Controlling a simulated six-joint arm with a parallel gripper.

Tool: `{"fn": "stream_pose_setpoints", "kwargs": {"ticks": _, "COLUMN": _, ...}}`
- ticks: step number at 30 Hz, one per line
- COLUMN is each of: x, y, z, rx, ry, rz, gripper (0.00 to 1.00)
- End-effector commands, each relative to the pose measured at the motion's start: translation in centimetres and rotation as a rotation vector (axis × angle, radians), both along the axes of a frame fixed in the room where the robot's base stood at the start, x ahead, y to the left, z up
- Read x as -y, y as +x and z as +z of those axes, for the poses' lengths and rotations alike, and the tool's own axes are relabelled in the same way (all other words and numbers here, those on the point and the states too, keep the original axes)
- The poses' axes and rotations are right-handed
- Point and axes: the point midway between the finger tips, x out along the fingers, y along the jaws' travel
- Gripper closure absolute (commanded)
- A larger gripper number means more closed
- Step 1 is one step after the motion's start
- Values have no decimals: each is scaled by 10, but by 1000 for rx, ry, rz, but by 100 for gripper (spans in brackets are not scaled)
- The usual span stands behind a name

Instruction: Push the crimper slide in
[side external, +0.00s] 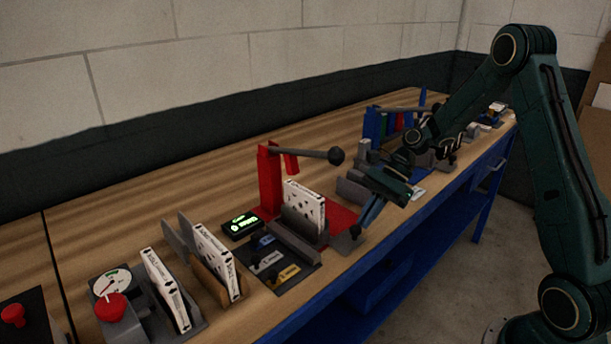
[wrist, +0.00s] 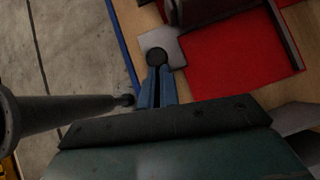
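The crimper (side external: 268,178) is a red press with a red base plate and a long grey lever ending in a dark ball. Its slide (side external: 342,243) shows as a grey plate sticking out past the front of the red base, with a dark round knob (side external: 355,232) on it. In the wrist view the grey plate (wrist: 175,42) and the knob (wrist: 157,57) lie right at my fingertips. My gripper (side external: 364,222) points down at the knob. Its blue fingers (wrist: 157,75) look close together, with a thin dark gap; whether they touch the knob is unclear.
A white printed box (side external: 304,205) stands in a grey holder at the crimper. A small lit display (side external: 242,225) and a dark tray of tags (side external: 270,264) are to the left, with more boxes beyond. A blue press (side external: 372,124) stands behind. The table's blue front edge is close.

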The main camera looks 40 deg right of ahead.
Motion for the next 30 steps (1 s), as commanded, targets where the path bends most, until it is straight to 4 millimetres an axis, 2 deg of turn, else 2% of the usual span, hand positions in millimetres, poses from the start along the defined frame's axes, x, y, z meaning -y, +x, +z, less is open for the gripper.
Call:
{"fn": "stream_pose_setpoints", "kwargs": {"ticks": 1, "x": -10, "y": -3, "z": -3, "rx": -8, "ry": 21, "rz": 22, "gripper": 100}}
{"fn": "stream_pose_setpoints", "kwargs": {"ticks": 5, "x": 0, "y": -4, "z": -1, "rx": -7, "ry": 18, "rz": 19, "gripper": 100}}
{"fn": "stream_pose_setpoints", "kwargs": {"ticks": 13, "x": 41, "y": -7, "z": 6, "rx": 0, "ry": 1, "rz": -1, "gripper": 100}}
{"fn": "stream_pose_setpoints", "kwargs": {"ticks": 24, "x": 84, "y": -13, "z": 56, "rx": 4, "ry": -3, "rz": -2, "gripper": 100}}
{"fn": "stream_pose_setpoints", "kwargs": {"ticks": 30, "x": 98, "y": -16, "z": 73, "rx": 2, "ry": -1, "rz": -1, "gripper": 100}}
